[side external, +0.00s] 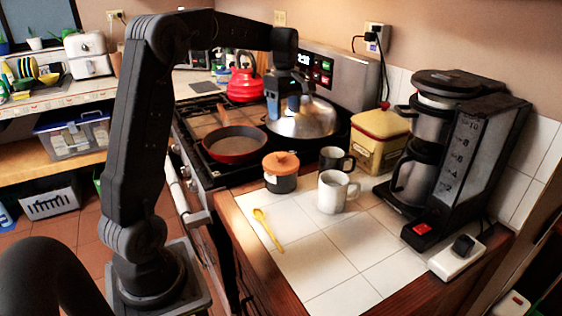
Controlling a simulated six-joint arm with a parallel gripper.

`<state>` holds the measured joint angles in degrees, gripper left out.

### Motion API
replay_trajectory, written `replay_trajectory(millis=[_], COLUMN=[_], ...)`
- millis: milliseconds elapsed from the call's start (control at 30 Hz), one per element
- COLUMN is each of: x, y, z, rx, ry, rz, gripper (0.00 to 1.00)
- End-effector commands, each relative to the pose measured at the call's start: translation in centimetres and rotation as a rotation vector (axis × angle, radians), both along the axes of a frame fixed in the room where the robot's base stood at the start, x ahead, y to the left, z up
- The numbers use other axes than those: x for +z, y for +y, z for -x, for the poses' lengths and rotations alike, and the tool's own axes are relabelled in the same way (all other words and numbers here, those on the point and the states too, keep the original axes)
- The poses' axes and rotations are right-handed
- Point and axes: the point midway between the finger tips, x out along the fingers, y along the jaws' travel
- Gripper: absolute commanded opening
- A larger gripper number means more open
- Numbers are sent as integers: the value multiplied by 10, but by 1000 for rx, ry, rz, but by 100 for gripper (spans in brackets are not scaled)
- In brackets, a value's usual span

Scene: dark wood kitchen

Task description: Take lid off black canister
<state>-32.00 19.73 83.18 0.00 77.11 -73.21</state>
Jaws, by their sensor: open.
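The black canister (281,183) stands upright on the white tiled counter, near the stove's edge. Its orange-brown lid (281,163) with a small knob sits on top of it. A small pale label shows on the canister's front left. My gripper (284,113) is open and points down, well above and behind the canister in the picture, in front of the silver domed lid on the stove. It appears apart from the canister and its lid. The fingertips are small and partly hard to make out against the silver dome.
A black mug (333,160) and a white mug (333,193) stand right of the canister. A yellow spoon (267,229) lies in front. A red pan (234,146) and silver dome (318,119) sit on the stove. A yellow tin (381,143) and coffee maker (455,160) stand right.

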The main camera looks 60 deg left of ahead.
Motion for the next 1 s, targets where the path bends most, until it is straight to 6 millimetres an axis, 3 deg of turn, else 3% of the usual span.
replay_trajectory(millis=[333,633,1000], x=[-64,-87,-131], y=[-1,0,1], z=[2,3,10], rx=[-2,-3,-3], ry=[5,2,-1], rz=[2,1,0], gripper=[63,63,63])
